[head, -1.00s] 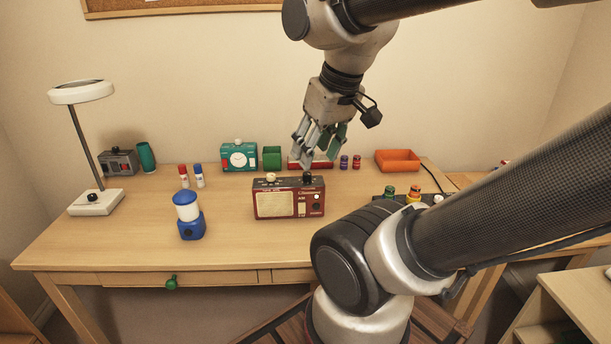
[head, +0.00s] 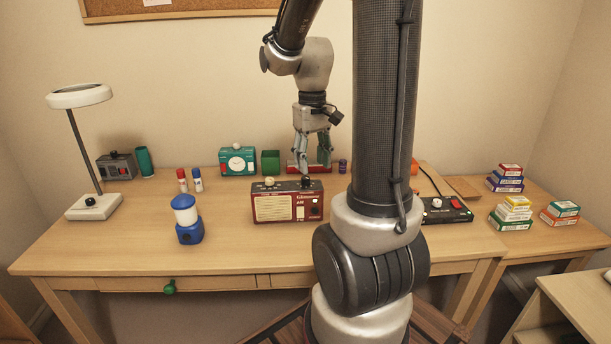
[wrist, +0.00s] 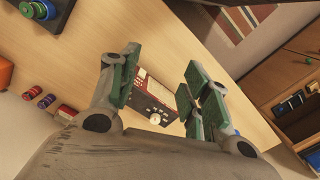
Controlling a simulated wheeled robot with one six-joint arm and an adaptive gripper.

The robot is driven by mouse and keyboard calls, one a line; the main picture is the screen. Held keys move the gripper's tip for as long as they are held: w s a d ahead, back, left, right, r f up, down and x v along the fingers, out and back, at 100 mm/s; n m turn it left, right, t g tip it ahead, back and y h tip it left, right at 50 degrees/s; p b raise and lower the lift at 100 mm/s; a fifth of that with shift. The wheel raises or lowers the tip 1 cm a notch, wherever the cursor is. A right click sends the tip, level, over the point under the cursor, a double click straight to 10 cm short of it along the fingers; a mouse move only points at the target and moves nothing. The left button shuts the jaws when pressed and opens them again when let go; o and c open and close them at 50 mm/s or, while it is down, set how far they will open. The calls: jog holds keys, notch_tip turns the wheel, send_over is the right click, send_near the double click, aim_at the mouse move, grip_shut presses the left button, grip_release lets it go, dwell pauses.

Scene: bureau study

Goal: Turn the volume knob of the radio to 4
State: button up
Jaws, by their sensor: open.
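The radio (head: 286,206) is a dark red box with a cream grille, standing upright near the middle of the desk. A cream knob (head: 269,182) and a dark knob (head: 306,182) stand on its top; I cannot read a scale at either. My gripper (head: 313,163) points down above and slightly behind the radio's right half, near the dark knob, holding nothing. In the wrist view, the radio (wrist: 147,92) shows between the spread green-padded fingers (wrist: 160,75), with a pale round knob (wrist: 155,118) at its lower edge. I see no contact between the fingers and the radio.
A blue lantern (head: 188,222) stands left of the radio. A black box with knobs (head: 447,210) stands right. The desk front is clear.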

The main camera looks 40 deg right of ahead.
jog(key=w+d+f+n, duration=0.2)
jog(key=w+d+f, duration=0.4)
jog(key=w+f, duration=0.15)
notch_tip(320, 180, up, 2)
jog(key=n, duration=0.2)
send_over(305, 177)
jog(key=shift+d+r, duration=0.1)
jog(key=shift+s+n, duration=0.1)
jog(key=shift+n, duration=0.3)
jog(key=shift+f, duration=0.3)
notch_tip(305, 177, down, 7)
jog(key=shift+f, duration=0.1)
jog(key=shift+c, duration=0.4)
grip_shut()
